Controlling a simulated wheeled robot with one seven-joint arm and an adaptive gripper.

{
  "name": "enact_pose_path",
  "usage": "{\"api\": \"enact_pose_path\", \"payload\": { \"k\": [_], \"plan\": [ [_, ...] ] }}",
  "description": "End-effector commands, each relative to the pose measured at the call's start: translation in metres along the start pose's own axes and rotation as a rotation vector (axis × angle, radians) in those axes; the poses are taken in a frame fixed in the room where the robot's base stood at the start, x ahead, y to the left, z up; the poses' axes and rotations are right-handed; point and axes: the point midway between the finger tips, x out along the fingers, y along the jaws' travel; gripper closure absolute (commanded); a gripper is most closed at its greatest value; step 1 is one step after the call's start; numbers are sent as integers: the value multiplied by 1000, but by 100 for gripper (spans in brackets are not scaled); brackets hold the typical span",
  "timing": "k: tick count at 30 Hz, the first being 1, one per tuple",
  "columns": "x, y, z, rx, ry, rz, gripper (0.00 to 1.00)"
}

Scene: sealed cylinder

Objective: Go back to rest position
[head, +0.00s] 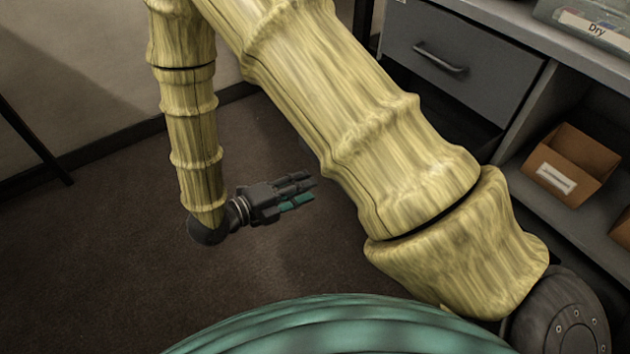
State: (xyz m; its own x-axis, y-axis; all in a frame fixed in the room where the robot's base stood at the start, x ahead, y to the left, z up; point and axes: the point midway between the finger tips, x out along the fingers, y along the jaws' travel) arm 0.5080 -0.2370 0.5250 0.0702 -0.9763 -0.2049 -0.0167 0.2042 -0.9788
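My gripper (308,190) is in the head view, left of centre, at the end of my yellow, bamboo-like arm. It is dark grey with a teal part along its lower side. It points to the right over the brown floor (120,250), well clear of the furniture. No object shows at its fingertips. The fingers are small and seen from the side, so I cannot tell whether they are open or shut. My thick upper arm crosses the middle of the view and hides what is behind it.
A grey drawer cabinet (440,90) stands at the upper right. A cardboard box (555,180) with a white label sits on a shelf (530,205) below. A clear bin marked "Dry" (597,28) is on top. A wall (80,70) runs along the left; open floor lies around the gripper.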

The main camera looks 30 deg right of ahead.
Motion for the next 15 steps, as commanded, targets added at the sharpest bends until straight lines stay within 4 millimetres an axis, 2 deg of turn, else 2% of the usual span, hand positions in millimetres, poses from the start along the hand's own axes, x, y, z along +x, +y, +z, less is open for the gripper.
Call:
{"api": "enact_pose_path", "payload": {
  "k": [6, 15],
  "plan": [
    [-13, 0, 0, -1, 0, -1, 68],
    [-14, 0, 0, -1, 0, -1, 68]
  ]
}}
